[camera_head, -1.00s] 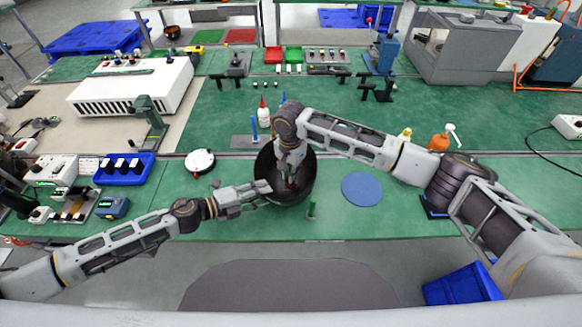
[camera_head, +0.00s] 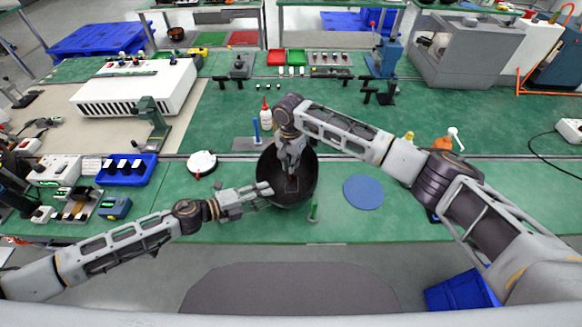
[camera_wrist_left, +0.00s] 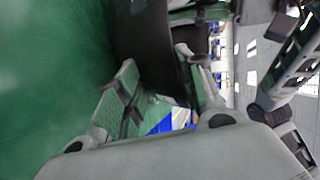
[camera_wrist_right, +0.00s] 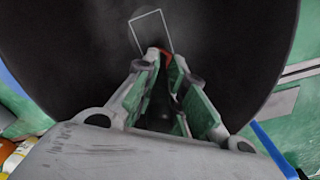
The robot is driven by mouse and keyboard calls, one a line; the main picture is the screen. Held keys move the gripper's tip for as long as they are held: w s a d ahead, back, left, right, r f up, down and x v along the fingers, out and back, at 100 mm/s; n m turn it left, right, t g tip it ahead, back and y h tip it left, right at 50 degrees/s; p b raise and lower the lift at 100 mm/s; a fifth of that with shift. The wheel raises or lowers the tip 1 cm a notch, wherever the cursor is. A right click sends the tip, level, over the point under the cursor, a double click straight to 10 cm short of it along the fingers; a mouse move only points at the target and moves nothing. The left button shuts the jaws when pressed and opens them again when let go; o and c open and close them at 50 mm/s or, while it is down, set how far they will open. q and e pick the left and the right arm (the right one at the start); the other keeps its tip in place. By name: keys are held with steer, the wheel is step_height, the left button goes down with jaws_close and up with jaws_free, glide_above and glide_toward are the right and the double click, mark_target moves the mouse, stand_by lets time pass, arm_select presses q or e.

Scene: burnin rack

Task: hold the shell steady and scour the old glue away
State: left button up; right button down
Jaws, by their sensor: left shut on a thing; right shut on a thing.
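The shell is a dark round bowl (camera_head: 301,196) near the table's front edge. A thin pale square outline (camera_head: 292,184) shows on its inner wall, also in the right wrist view (camera_wrist_right: 152,32). My left gripper (camera_head: 265,192) is shut on the shell's left rim; the shell's wall (camera_wrist_left: 145,35) stands between its fingers in the left wrist view. My right gripper (camera_head: 290,168) reaches down into the shell from above. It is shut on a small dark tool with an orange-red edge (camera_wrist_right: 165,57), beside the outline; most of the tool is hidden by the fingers.
A white round dish (camera_head: 202,163) is to the left. A red-capped bottle (camera_head: 266,117) and a blue stick (camera_head: 256,131) stand behind.

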steer(key=shift+w, duration=0.5)
steer(key=shift+s+f, duration=0.1)
steer(key=shift+s, duration=2.9)
step_height(320, 180, up, 8)
steer(key=shift+f, duration=0.1)
arm_select(q)
steer(key=o, duration=1.2)
steer(key=shift+c, duration=0.2)
steer(key=shift+s+a, duration=0.1)
steer(key=shift+a, duration=0.05)
